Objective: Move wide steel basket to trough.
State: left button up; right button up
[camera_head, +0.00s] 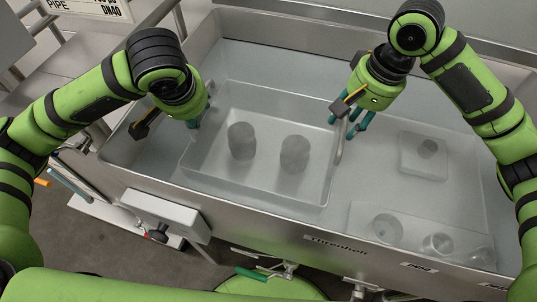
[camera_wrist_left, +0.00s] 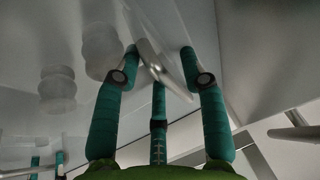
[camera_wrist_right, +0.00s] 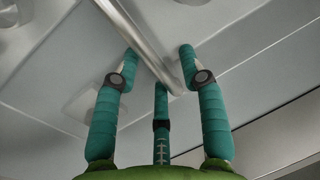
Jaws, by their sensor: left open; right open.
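The wide steel basket (camera_head: 225,183) shows inside the outline of the long steel trough (camera_head: 290,232), left of its middle. I cannot tell whether it rests on the trough floor. Two grey round pieces, one on the left (camera_head: 242,140) and one on the right (camera_head: 295,153), stand in it. My left gripper (camera_head: 195,122) is open at the basket's left end; in the left wrist view a handle bar (camera_wrist_left: 162,68) lies between its fingers. My right gripper (camera_head: 352,128) is open at the right end; in the right wrist view a handle bar (camera_wrist_right: 140,42) runs between its fingers.
A small square container (camera_head: 423,168) with a grey piece is in the trough at right. A shallow tray (camera_head: 365,214) with several round pieces sits at front right. A control box (camera_head: 160,211) is fixed outside the front wall. The trough walls surround both grippers.

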jog(key=shift+w+f, duration=0.15)
jog(key=shift+w, duration=0.15)
jog(key=shift+a, duration=0.1)
pick_arm(q)
jog(key=v, duration=0.8)
pick_arm(e)
notch_tip(320, 180, up, 12)
jog(key=d, duration=0.2)
jog(key=shift+s+d, duration=0.2)
jog(key=shift+s, duration=0.1)
jog(key=shift+f, duration=0.1)
